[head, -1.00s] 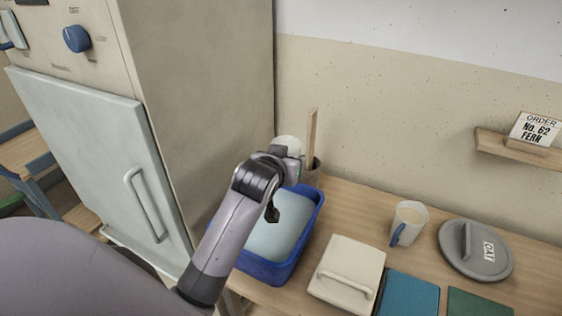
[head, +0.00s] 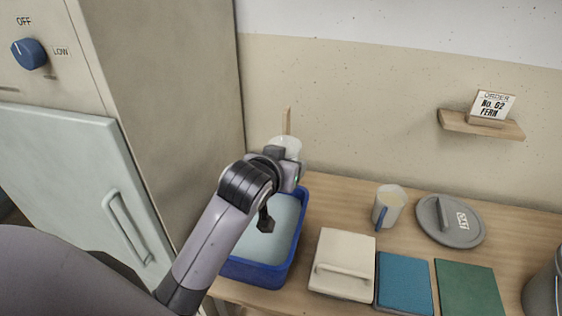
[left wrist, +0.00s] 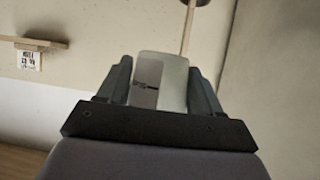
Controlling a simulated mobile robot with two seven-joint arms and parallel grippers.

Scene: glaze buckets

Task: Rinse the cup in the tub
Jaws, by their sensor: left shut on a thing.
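My left gripper (head: 287,167) is shut on a pale whitish cup (head: 287,145) and holds it above the far end of the blue tub (head: 264,277). The tub holds pale bluish water (head: 283,222). In the left wrist view, the cup (left wrist: 174,80) sits between both fingers of the left gripper (left wrist: 160,88). In the head view, the gripper and wrist hide the cup's lower part and some of the tub's far end. My right gripper is not in view.
A wooden stick (head: 287,121) stands behind the held cup. A tall cabinet (head: 60,180) stands at left.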

